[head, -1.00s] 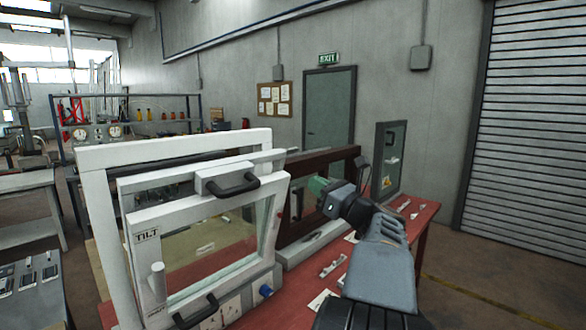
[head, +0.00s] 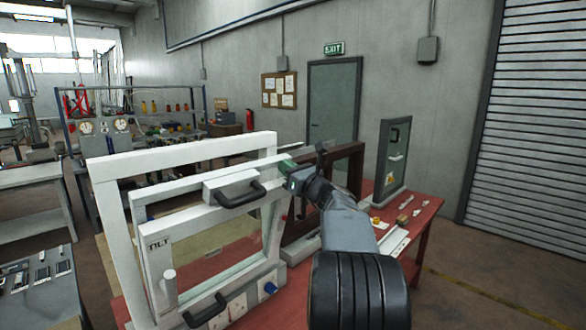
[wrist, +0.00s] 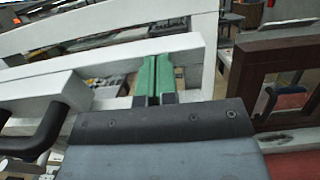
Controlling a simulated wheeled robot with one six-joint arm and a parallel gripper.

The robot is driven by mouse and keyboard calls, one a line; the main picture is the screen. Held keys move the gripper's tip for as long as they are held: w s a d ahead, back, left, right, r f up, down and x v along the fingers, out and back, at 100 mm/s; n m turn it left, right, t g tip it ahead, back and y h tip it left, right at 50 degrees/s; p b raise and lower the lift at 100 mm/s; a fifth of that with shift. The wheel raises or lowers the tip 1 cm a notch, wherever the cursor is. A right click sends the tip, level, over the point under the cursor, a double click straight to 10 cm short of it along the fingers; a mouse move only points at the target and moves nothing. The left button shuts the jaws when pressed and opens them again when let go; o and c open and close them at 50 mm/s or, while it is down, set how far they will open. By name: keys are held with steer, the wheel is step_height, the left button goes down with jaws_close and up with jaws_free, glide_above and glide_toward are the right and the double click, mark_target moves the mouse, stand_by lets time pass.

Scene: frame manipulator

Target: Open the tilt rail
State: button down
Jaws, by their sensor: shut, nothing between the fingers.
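The white window unit marked TILT (head: 158,244) stands on the red bench, its glazed sash leaning forward out of the white outer frame (head: 103,205). A white rail (head: 165,190) crosses behind a white block with a black handle (head: 240,194). That handle also shows at the left of the wrist view (wrist: 38,135). My gripper (head: 286,166) is shut and empty, at the right end of the rail. In the wrist view its green fingers (wrist: 154,76) are together, overlapping the white rail (wrist: 120,58); I cannot tell whether they touch it.
A dark brown frame (head: 345,160) stands close to the right of the white unit. A grey glazed panel (head: 391,160) stands farther right on the red bench (head: 425,212). A lower black handle (head: 205,311) sticks out at the front. Small parts lie on the bench.

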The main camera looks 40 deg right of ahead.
steer(key=shift+w, duration=0.1)
stand_by(0.3)
steer(key=shift+w+a, duration=0.2)
steer(key=shift+w, duration=0.1)
steer(key=shift+w+r+b, duration=0.15)
steer(key=shift+w+b, duration=0.15)
steer(key=shift+w, duration=0.1)
steer(key=shift+w+d, duration=0.15)
steer(key=shift+d, duration=0.05)
steer(key=shift+s, duration=0.35)
steer(key=shift+s+f, duration=0.1)
steer(key=shift+f, duration=0.1)
steer(key=b+v, duration=0.5)
steer(key=v, duration=0.8)
steer(key=shift+s+r, duration=0.3)
steer(key=shift+s, duration=0.15)
